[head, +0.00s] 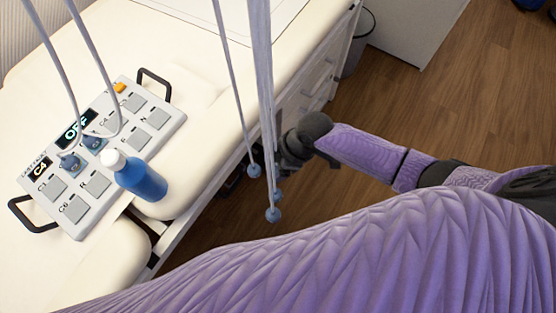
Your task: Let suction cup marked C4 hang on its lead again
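A grey panel (120,184) with square pads lies on the cream couch. Two blue suction cups sit on it: one cup (69,162) at the end of the left lead, and another cup (93,141) just behind it. Their grey leads rise out of view. I cannot read a C4 mark on any cup; a small display (40,168) on the panel reads C4. Several more cups hang free on leads, the lowest one (272,215) beside the couch. My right gripper (284,152) is beside the couch, close to the hanging leads, its fingers partly hidden. My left gripper is not in view.
A blue bottle with a white cap (142,177) stands at the panel's right edge. A larger display (75,130) reads OFF. The panel has black handles at both ends. A bin (360,40) and a grey cabinet (418,28) stand at the back.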

